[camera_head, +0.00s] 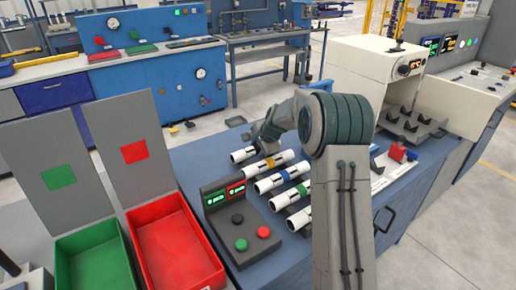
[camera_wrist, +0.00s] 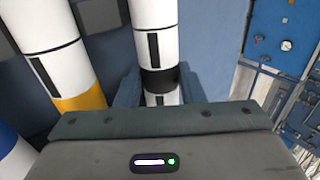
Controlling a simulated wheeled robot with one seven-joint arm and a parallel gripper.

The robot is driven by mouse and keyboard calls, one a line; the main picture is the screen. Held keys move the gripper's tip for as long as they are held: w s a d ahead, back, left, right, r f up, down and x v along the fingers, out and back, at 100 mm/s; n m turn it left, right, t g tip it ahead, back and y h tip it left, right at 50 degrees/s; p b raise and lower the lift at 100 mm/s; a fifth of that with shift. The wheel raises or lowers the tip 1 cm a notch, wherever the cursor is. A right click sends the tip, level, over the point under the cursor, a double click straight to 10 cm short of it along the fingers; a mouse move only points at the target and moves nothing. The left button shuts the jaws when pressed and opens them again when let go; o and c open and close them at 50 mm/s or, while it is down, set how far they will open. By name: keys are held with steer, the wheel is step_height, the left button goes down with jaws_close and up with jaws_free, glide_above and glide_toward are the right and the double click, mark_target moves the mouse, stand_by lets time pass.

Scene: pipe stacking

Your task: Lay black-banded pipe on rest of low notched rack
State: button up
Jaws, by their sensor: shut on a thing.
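The black-banded pipe (camera_wrist: 154,35) is white with a black band, seen in the wrist view between the fingers of my gripper (camera_wrist: 160,88). My gripper is shut on it near that band. In the head view its white end (camera_head: 241,155) shows at the far end of the pipe row, and my gripper (camera_head: 262,137) is over its farther part, partly hidden by my arm. A low grey rack (camera_head: 418,131) with black notched rests stands at the right, by the cream machine. Its rests look empty.
Yellow-banded (camera_head: 268,164), blue-banded (camera_head: 276,180) and green-banded (camera_head: 291,195) pipes lie close beside the held one. A button box (camera_head: 240,225) and red (camera_head: 175,250) and green (camera_head: 95,265) bins are in front. A red block (camera_head: 398,153) sits near the rack.

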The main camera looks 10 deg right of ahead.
steer(key=shift+f+b, duration=0.35)
steer(key=shift+f, duration=0.15)
steer(key=o, duration=1.1)
steer(key=shift+s+r, duration=0.1)
steer(key=v, duration=1.3)
steer(key=shift+r, duration=0.35)
steer(key=s+a+r+n+g+h+p, duration=0.1)
steer(key=s+a+r+n+p, duration=0.2)
steer(key=s, duration=0.7)
steer(key=s+a+r+n+g+p, duration=0.1)
steer(key=s+r+n, duration=0.25)
steer(key=s, duration=0.65)
steer(key=s+f+n+g+h+p, duration=0.1)
steer(key=s+n, duration=0.6)
steer(key=s, duration=0.9)
steer(key=shift+s+d+f+g+h+p, duration=0.15)
steer(key=shift+s+f+g+h+p, duration=0.25)
steer(key=shift+p, duration=0.75)
